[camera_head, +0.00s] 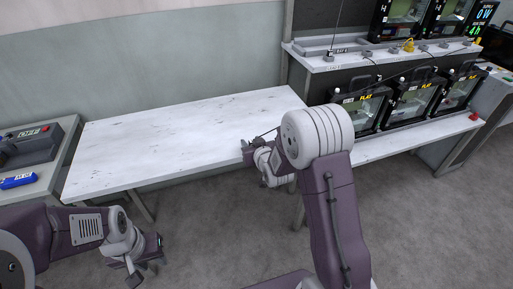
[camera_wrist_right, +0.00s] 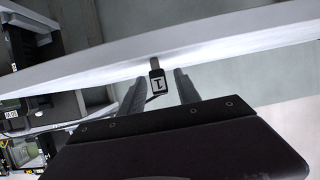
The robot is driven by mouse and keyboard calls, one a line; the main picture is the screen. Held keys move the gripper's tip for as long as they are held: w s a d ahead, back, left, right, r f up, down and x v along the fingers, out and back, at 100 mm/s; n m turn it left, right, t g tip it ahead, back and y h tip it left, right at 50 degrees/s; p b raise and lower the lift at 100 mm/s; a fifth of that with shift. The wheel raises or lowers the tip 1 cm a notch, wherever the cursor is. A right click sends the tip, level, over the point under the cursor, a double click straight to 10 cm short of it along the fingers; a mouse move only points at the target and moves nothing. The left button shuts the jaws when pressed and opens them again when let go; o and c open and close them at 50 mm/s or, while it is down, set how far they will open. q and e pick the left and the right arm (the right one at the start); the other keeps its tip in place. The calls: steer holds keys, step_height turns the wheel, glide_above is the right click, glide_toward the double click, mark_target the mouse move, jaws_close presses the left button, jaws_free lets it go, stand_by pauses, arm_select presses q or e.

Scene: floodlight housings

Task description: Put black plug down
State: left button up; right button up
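The black plug (camera_wrist_right: 157,84) shows in the right wrist view, with a grey prong end pointing to the white table's edge and a pale label on its face. A thin dark cable runs from it to the left. It sits between the two fingers of my right gripper (camera_wrist_right: 159,90), with a visible gap on each side, so the gripper is open around it. In the head view my right gripper (camera_head: 252,152) is at the front right edge of the white table (camera_head: 160,135); the plug cannot be made out there. My left gripper (camera_head: 147,268) is open and empty, low over the floor.
Floodlight housings (camera_head: 411,102) stand on the lower shelf at the right, with more on the upper shelf (camera_head: 405,55). A grey case (camera_head: 32,145) and a blue object (camera_head: 18,181) lie on the left side table. The white table's top is mostly clear.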

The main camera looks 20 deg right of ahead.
steer(key=shift+b+v, duration=1.15)
steer(key=shift+v, duration=3.55)
steer(key=s+f+g, duration=0.5)
steer(key=s+g, duration=0.1)
steer(key=s, duration=0.4)
steer(key=s+f+g, duration=0.6)
steer(key=s, duration=0.5)
steer(key=shift+m, duration=0.3)
steer(key=shift+o, duration=0.3)
steer(key=shift+s+a+f, duration=0.1)
steer(key=shift+s, duration=0.15)
steer(key=shift+o, duration=0.2)
